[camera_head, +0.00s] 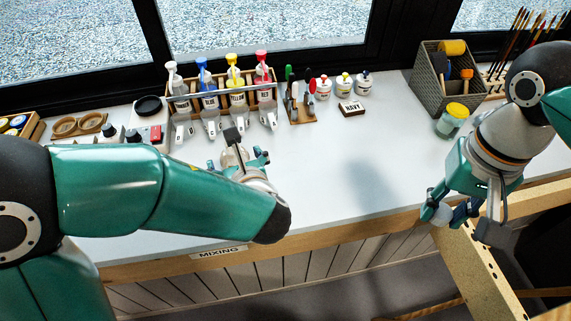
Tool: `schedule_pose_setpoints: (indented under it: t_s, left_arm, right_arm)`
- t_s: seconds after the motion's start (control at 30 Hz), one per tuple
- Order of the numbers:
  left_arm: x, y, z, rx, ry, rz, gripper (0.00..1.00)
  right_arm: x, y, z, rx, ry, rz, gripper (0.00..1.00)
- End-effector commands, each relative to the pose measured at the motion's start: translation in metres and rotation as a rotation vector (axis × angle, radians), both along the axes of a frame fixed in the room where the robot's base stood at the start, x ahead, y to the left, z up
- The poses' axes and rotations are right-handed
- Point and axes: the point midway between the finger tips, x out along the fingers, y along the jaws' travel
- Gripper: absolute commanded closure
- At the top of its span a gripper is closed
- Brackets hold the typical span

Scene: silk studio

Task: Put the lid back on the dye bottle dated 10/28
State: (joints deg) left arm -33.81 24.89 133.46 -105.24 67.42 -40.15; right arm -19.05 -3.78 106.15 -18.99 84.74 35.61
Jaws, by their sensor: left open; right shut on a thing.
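Small white dye bottles stand at the back of the table: one with a red top (323,88), one with a yellow top (344,85) and one with a blue top (363,83). Their labels are too small to read, so I cannot tell which is dated 10/28. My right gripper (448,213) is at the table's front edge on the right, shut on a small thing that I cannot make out. My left gripper (243,157) is open over the table, in front of the pump-bottle rack and partly hidden by my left arm. I cannot pick out a loose lid.
A NAVY block (351,109), a pen stand (299,114), a yellow-lidded jar (451,122) and a grey basket (442,87) are to the right. The table's middle right is clear.

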Motion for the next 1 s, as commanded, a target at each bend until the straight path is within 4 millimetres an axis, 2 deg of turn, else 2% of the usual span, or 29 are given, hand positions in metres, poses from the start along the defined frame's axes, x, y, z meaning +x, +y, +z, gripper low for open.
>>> schedule_pose_setpoints:
  t_s: [0.13,0.6,1.0]
  left_arm:
    - [-0.0002,-0.0001,0.0001,0.000,0.000,0.000,0.07]
    - [-0.0005,0.0000,0.0001,0.000,0.000,0.000,0.84]
    - [-0.0001,0.0002,0.0073,-0.001,-0.004,0.001,0.84]
  right_arm:
    - [0.0000,0.0000,0.0001,0.000,0.000,0.000,0.76]
    - [0.0001,0.0002,0.0001,0.000,0.000,0.000,0.76]
    - [0.0003,0.0003,0.0016,0.000,0.000,0.001,0.76]
